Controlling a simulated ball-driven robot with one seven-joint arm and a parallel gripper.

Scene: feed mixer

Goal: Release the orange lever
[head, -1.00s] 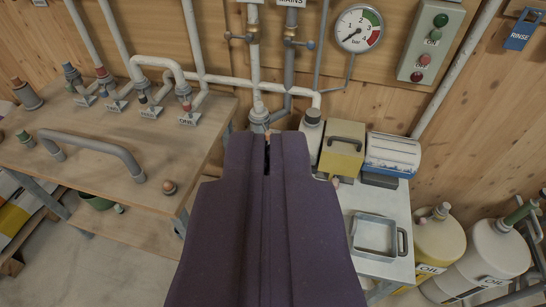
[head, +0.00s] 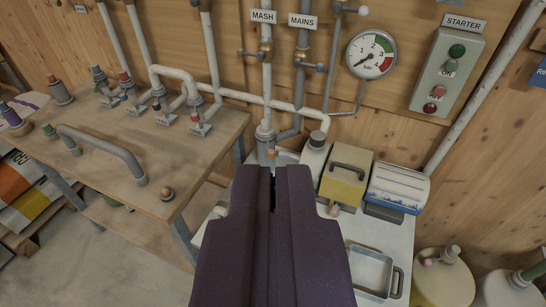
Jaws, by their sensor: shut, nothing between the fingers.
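My gripper (head: 273,178) is dark purple and points away from me towards the pipes at the wall. Its two fingers lie together with only a thin dark slit between them, and nothing shows in it. A small orange-tipped part (head: 271,155) stands just beyond the fingertips, by the foot of the MASH pipe (head: 265,75). I cannot tell whether it is the orange lever, and its lower part is hidden by my gripper. Another small orange-tipped part (head: 195,117) sits on a pipe fitting at the bench's right end. No fingers are seen closed around either one.
A wooden bench (head: 120,165) with fittings and a grey handle (head: 105,150) is at left. A yellow box (head: 345,180), a blue-and-white box (head: 398,187) and a grey tray (head: 370,270) stand right of my gripper. A gauge (head: 371,55) and starter box (head: 448,72) are on the wall.

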